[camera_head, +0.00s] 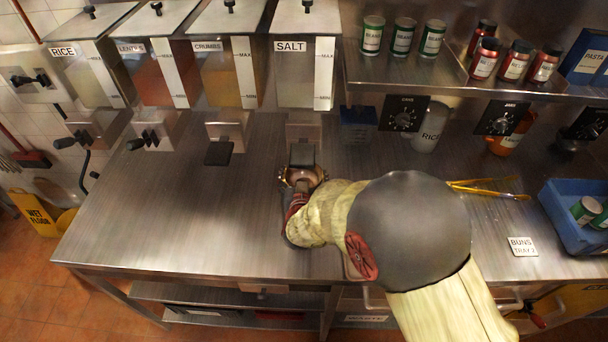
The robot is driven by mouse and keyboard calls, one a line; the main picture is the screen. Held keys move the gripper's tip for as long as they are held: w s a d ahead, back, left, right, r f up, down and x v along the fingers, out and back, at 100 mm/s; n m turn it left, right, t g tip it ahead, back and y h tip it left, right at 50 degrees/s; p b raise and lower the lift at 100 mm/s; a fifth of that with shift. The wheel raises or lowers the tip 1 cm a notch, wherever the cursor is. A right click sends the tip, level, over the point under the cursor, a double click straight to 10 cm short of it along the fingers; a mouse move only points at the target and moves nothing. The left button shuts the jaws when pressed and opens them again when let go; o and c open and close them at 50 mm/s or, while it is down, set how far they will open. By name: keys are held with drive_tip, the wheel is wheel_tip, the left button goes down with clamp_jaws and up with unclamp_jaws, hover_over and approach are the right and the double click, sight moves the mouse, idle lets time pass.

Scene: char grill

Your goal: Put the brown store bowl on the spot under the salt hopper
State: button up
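The salt hopper (308,60) hangs at the back of the counter, with a white SALT label and a level strip on its front. Its spout and dark flap (302,154) reach down over the counter. The brown bowl (316,174) is just below and in front of that flap, partly hidden by the flap and my gripper. My gripper (301,187) is at the bowl's near side, overlapping its rim in the view. My arm hides most of the gripper. I cannot tell whether its fingers are closed on the bowl, or whether the bowl touches the counter.
Rice (92,75), lentil (160,72) and crumbs (228,72) hoppers stand to the left. The steel counter (170,215) is clear at left. A shelf (420,72) with cans and jars is at back right. A blue bin (566,222) with cans and tongs (490,188) lie right.

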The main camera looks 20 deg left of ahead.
drive_tip(key=o, duration=0.4)
drive_tip(key=shift+r, duration=0.1)
drive_tip(key=shift+s+r, duration=0.15)
drive_tip(key=shift+r, duration=0.05)
drive_tip(key=p+v, duration=0.3)
drive_tip(key=v, duration=0.8)
drive_tip(key=shift+s+d+r, duration=0.1)
drive_tip(key=shift+s, duration=0.25)
